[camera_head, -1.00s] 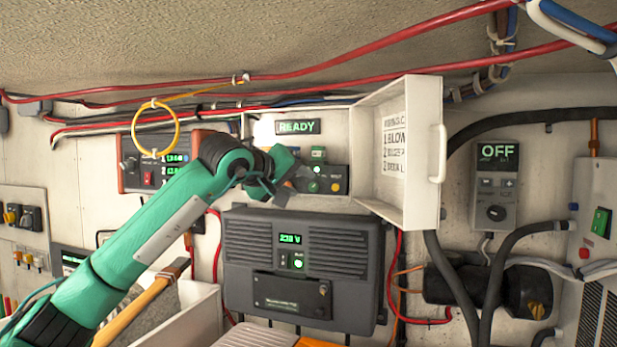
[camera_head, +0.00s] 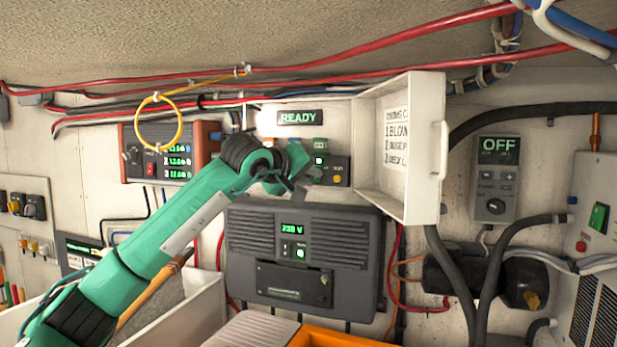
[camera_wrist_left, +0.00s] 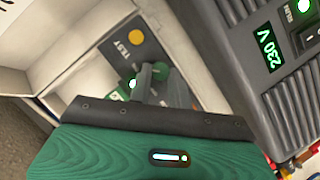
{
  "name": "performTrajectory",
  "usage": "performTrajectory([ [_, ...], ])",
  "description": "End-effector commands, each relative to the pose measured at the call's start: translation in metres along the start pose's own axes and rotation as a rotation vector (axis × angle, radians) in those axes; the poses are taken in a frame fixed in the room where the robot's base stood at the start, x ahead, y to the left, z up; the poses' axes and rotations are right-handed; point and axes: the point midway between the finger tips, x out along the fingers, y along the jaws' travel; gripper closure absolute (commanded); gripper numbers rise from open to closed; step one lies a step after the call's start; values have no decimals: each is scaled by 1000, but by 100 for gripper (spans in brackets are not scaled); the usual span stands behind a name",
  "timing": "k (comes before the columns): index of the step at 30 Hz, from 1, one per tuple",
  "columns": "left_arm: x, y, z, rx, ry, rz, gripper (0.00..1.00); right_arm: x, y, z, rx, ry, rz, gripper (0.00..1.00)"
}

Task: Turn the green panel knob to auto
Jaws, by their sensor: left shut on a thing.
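The green knob (camera_wrist_left: 161,71) sits on a dark panel inside the open white box and shows in the left wrist view. My left gripper (camera_head: 297,184) reaches the lower left of this panel in the head view; its dark fingers also show in the left wrist view (camera_wrist_left: 146,84), shut at the knob. The gripper hides most of the knob and any position marks in the head view. A green lamp (camera_head: 319,160) is lit on the panel. A yellow TEST button (camera_head: 337,179) is beside the gripper. My right gripper is not in view.
The box's white door (camera_head: 424,150) stands open to the right of the panel. A READY display (camera_head: 298,118) is above it. A grey unit (camera_head: 350,260) reading 230 V is below. A yellow ring (camera_head: 178,140) hangs at left. An OFF panel (camera_head: 497,190) is at right.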

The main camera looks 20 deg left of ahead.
Motion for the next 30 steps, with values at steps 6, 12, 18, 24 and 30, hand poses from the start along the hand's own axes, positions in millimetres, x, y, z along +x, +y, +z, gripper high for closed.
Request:
performTrajectory([
  [6, 1, -2, 1, -33, 1, 14, 100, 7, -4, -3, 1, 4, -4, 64],
  [12, 2, -5, 3, -130, 1, 55, 100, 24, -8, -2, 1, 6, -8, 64],
  [18, 2, -8, 4, -279, 1, 118, 100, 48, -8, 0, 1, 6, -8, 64],
  [24, 2, -10, 4, -436, 2, 181, 100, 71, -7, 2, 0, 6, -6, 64],
  [30, 2, -10, 4, -570, 1, 238, 100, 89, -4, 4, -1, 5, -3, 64],
])
